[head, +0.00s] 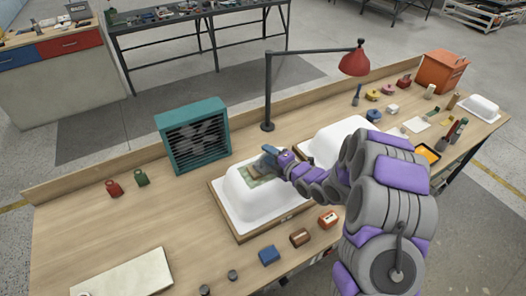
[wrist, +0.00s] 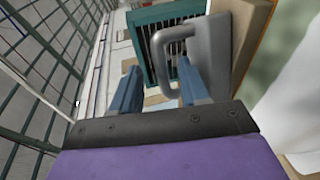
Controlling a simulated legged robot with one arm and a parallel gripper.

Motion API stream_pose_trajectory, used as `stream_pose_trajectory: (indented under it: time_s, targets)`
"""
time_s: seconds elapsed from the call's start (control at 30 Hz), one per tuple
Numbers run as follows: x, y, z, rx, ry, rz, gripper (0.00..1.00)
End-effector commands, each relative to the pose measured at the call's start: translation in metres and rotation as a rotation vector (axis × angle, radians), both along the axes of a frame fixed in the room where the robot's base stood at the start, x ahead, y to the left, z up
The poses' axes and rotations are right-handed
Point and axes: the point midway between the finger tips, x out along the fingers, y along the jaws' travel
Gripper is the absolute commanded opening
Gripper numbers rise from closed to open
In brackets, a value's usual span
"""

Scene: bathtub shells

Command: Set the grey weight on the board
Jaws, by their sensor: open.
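The grey weight (wrist: 213,50), a block with a loop handle, shows in the wrist view, which is turned on its side. Its flat face appears to rest against the tan board (wrist: 256,45). The board lies over a green-and-tan patch (head: 258,180) on top of the near white shell (head: 238,200) in the head view. My gripper (wrist: 158,80) is open, its two blue fingers apart on either side of the handle's near part. Whether a finger touches the handle I cannot tell. In the head view my gripper (head: 269,160) partly hides the weight and the board.
A teal fan (head: 193,135) stands left of the near shell, and a red lamp (head: 354,62) rises behind. A second white shell (head: 330,140) is partly behind my arm. Small blocks, including a blue one (head: 269,255), line the front edge. The bench's left part is mostly clear.

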Motion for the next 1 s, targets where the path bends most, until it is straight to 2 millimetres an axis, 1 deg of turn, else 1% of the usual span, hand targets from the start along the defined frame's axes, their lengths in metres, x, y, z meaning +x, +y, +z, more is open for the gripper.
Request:
stream_pose_trajectory:
  time_s: [0.03,0.1,0.3,0.5,0.67,0.87,0.97,1.0]
  targets:
    - [-0.007,-0.008,0.001,-0.002,0.003,-0.003,0.45]
    - [-0.015,-0.017,0.004,-0.003,0.002,-0.004,0.45]
    - [-0.038,-0.038,0.01,-0.004,0.002,-0.003,0.45]
    - [-0.051,-0.049,0.014,-0.002,0.001,-0.001,0.45]
    - [-0.055,-0.052,0.014,-0.001,0.003,-0.001,0.45]
    - [-0.053,-0.055,0.015,-0.011,0.022,-0.014,0.45]
    - [-0.05,-0.066,0.019,-0.044,0.086,-0.066,0.45]
    - [-0.048,-0.074,0.02,-0.062,0.13,-0.102,0.45]
